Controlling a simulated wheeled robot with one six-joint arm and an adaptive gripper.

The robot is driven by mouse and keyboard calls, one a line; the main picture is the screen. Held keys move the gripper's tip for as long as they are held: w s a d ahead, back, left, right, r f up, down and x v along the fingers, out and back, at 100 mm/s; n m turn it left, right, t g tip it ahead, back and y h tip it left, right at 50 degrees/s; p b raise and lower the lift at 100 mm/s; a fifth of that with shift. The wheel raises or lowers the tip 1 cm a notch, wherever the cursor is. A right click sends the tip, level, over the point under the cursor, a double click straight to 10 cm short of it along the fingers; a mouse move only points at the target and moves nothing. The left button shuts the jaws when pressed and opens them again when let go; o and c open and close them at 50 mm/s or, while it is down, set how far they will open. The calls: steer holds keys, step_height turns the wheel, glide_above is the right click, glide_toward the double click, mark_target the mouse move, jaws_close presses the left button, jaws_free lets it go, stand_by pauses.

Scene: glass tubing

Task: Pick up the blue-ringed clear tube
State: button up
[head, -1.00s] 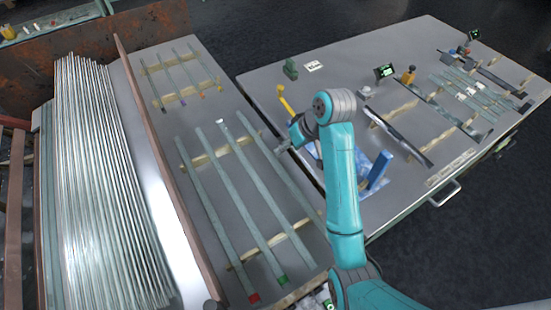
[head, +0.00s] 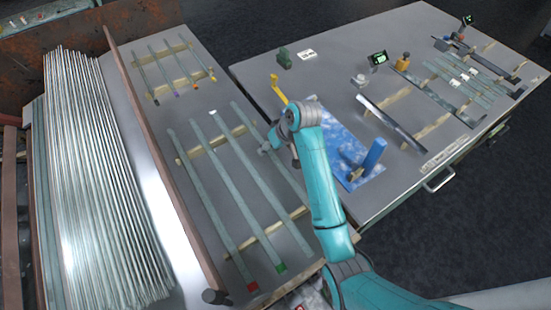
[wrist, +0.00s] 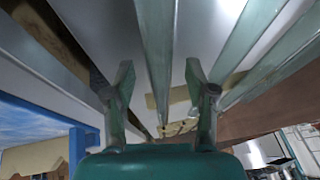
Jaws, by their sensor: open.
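Three long pale-green clear tubes lie side by side on wooden rests on the grey table. The left one has a red ring (head: 252,287) and the middle one a green ring (head: 281,267). My gripper (head: 265,150) is by this right tube. In the wrist view my gripper (wrist: 163,95) is open, with one tube (wrist: 157,40) running between the spread fingers, not clasped. Two more tubes (wrist: 243,40) run to the right there.
A wooden rest (head: 215,146) supports the tubes. A smaller ringed set (head: 175,70) lies behind. A brown board (head: 160,150) and stacked rods (head: 85,180) stand left. A blue post (head: 374,154) and yellow handle (head: 278,88) are on the right bench.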

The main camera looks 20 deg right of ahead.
jaws_close()
stand_by(0.4)
